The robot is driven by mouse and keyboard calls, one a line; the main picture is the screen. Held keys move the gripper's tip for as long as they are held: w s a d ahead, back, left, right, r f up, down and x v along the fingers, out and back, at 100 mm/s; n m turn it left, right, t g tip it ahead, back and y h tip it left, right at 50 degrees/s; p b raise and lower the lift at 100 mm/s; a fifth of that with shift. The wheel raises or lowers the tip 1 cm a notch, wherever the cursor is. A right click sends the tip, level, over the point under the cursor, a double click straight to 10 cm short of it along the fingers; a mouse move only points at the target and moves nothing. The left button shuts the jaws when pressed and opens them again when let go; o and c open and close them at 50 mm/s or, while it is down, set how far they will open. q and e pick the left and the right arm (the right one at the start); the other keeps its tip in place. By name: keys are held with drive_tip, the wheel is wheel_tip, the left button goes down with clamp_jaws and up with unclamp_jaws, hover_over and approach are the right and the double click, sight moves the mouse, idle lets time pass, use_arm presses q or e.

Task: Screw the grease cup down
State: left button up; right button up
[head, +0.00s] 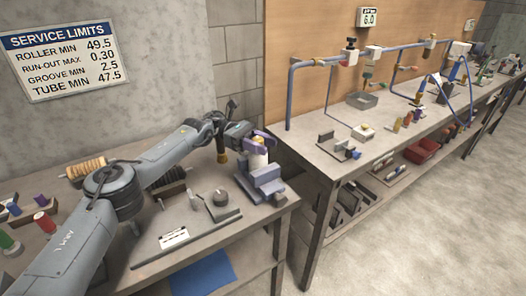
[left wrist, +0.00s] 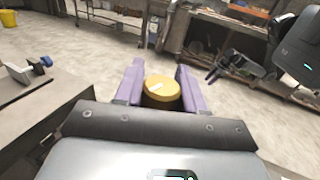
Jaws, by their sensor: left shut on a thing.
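The grease cup shows in the left wrist view as a round brass-yellow cap (left wrist: 162,89) with a small pale mark on top. It sits between the purple fingers of my left gripper (left wrist: 160,88), which is shut on it. In the head view my left gripper (head: 259,141) is at the cup's top, and a pale part (head: 258,160) shows below the fingers. Below this is a blue-grey block fixture (head: 262,185) on the bench. The cup's thread is hidden. My right gripper (left wrist: 213,75) shows small in the left wrist view, apart from the cup, with its fingers spread.
A plate with a dial and small fittings (head: 188,225) lies left of the fixture. Spools (head: 87,168) and coloured handles stand farther left. A second bench (head: 310,150) with blue pipework (head: 292,90) is to the right, across a gap.

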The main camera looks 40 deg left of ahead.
use_arm(q)
drive_tip(key=shift+m+g, duration=0.3)
drive_tip(key=shift+g, duration=0.2)
drive_tip(key=o, duration=1)
drive_tip(key=shift+d, duration=0.1)
drive_tip(key=shift+c, duration=0.2)
